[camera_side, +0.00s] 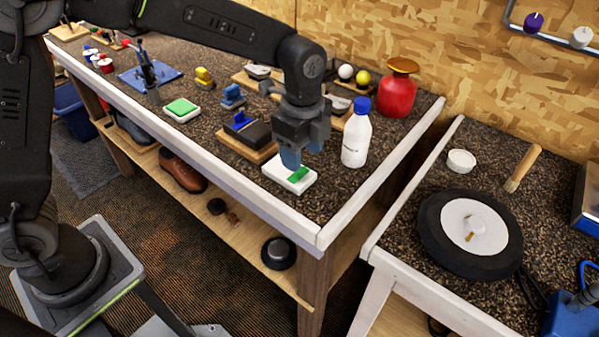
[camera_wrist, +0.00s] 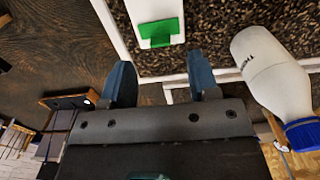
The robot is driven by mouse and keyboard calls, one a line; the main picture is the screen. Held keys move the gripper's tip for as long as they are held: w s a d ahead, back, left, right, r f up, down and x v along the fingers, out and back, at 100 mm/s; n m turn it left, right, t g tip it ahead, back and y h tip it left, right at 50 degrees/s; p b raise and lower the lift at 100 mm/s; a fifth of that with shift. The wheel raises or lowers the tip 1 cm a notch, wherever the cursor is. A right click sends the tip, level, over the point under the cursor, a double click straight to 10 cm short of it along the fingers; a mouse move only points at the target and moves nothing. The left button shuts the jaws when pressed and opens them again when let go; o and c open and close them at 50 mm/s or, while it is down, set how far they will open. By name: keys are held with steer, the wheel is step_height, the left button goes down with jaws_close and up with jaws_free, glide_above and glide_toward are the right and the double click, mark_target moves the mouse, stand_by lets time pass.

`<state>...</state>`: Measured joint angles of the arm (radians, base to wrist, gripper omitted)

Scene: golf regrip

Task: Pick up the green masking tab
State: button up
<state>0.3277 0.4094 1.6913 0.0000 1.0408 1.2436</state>
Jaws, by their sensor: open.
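The green masking tab (camera_side: 298,174) lies on a white block (camera_side: 279,173) near the front edge of the speckled bench. In the wrist view the green tab (camera_wrist: 159,31) lies flat on the end of the white block (camera_wrist: 143,10), ahead of the fingertips. My gripper (camera_side: 298,158) is over the block in the side view, pointing down. In the wrist view my gripper (camera_wrist: 158,72) shows two blue fingers spread apart with nothing between them. The fingers hide part of the block in the side view.
A white bottle with a blue cap (camera_side: 356,135) stands close to the right of my gripper. A dark block on a wooden base (camera_side: 247,137) is to the left. A red container (camera_side: 398,92) is behind. The bench's white front edge (camera_side: 260,200) is close by.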

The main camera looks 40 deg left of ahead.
mark_target(295, 177)
step_height(295, 177, down, 5)
steer(key=shift+r, duration=0.2)
steer(key=c, duration=1)
